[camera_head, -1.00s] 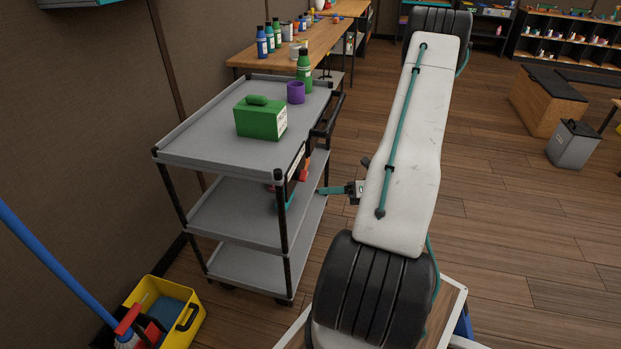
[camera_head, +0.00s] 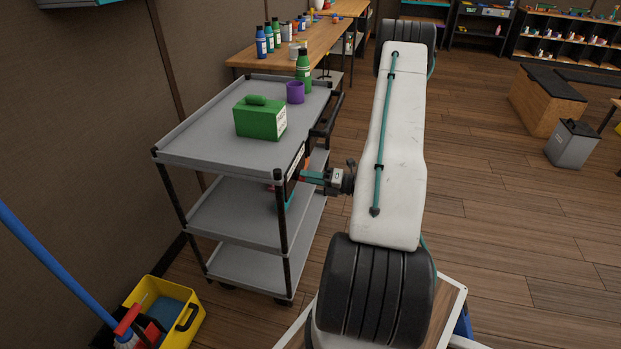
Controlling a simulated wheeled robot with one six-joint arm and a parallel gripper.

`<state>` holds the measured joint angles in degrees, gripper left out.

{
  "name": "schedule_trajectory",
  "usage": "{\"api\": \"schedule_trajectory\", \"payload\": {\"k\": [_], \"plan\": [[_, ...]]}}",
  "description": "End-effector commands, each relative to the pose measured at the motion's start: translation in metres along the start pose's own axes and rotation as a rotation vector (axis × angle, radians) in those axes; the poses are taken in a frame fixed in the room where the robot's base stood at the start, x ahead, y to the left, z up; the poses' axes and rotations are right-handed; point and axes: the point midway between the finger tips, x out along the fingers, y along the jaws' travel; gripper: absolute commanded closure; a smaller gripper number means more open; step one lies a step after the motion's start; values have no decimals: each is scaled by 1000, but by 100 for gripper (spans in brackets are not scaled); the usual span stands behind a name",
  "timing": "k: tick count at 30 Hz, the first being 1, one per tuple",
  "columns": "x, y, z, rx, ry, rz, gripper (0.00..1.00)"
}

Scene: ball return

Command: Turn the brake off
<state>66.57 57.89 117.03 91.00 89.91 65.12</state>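A grey three-shelf cart (camera_head: 190,148) stands left of my arm. On its right side, below the top shelf, is a dark panel with a white label (camera_head: 296,158). A small red-orange part (camera_head: 305,163) shows beside the panel; it may be the brake handle, but it is mostly hidden. My gripper (camera_head: 306,176) points left at this panel, with its teal fingers at or very near the red part. Whether they touch it, and whether they are open or shut, I cannot tell.
On the cart's top are a green box (camera_head: 260,119), a purple cup (camera_head: 295,92) and a green bottle (camera_head: 304,70). A black handle (camera_head: 328,115) sticks out at the cart's right. A yellow bucket (camera_head: 180,320) stands lower left. Open floor lies to the right.

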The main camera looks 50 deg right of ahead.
Motion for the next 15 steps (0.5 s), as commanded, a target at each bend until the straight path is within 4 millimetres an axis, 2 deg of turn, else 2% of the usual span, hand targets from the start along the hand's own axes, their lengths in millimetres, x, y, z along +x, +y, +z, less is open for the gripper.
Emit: {"api": "schedule_trajectory", "payload": {"k": [4,5,8,15], "plan": [[0,0,0,0,0,0,65],[0,0,0,0,0,0,70],[0,0,0,0,0,0,98],[0,0,0,-5,1,0,100]]}}
